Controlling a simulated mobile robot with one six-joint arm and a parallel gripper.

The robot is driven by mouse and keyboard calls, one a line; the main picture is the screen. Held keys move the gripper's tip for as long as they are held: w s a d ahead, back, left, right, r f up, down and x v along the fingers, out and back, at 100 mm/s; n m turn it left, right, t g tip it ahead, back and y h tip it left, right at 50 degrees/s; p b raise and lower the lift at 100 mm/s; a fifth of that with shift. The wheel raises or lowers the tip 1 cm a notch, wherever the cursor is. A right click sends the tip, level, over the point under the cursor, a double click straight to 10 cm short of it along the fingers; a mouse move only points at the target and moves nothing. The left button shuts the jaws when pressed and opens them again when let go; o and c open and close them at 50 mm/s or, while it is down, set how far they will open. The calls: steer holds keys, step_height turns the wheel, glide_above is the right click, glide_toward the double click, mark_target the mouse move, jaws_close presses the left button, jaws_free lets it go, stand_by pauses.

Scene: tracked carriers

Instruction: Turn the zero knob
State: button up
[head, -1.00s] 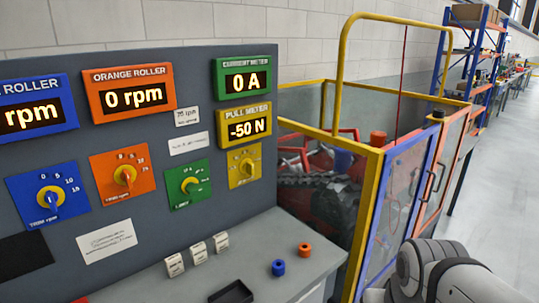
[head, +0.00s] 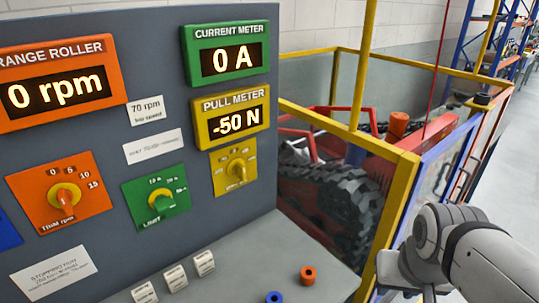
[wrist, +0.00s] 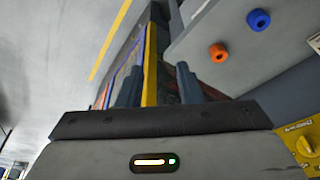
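The yellow knob plate (head: 235,167) is on the grey panel, just below the yellow pull meter (head: 232,117), which reads -50 N. Its round yellow knob (head: 237,171) has a small pointer; its lettering is too small to read. Part of a yellow knob plate also shows at the lower right edge of the wrist view (wrist: 301,148). My gripper (wrist: 158,80) has its two dark fingers apart with nothing between them. It is well away from the knob. In the head view my arm is at the lower right, and the fingertips cannot be made out.
A grey desk ledge (head: 262,255) juts out below, with white switches, an orange ring (head: 308,275) and a blue ring (head: 274,297). A yellow-framed cage (head: 395,190) stands right of the panel.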

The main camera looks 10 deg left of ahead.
steer(key=w+a+n+t+b, duration=0.25)
steer(key=w+t, duration=0.25)
steer(key=w, duration=0.9)
steer(key=n+t+y+b, duration=0.25)
steer(key=n+y, duration=0.55)
steer(key=y, duration=0.6)
glide_toward(244, 172)
steer(key=x, duration=0.2)
steer(key=shift+m+t, duration=0.25)
steer(key=shift+t, duration=0.2)
steer(key=p+x, duration=0.1)
steer(key=x, duration=0.6)
steer(key=shift+a+f, duration=0.15)
steer(key=shift+c, duration=0.3)
jaws_close()
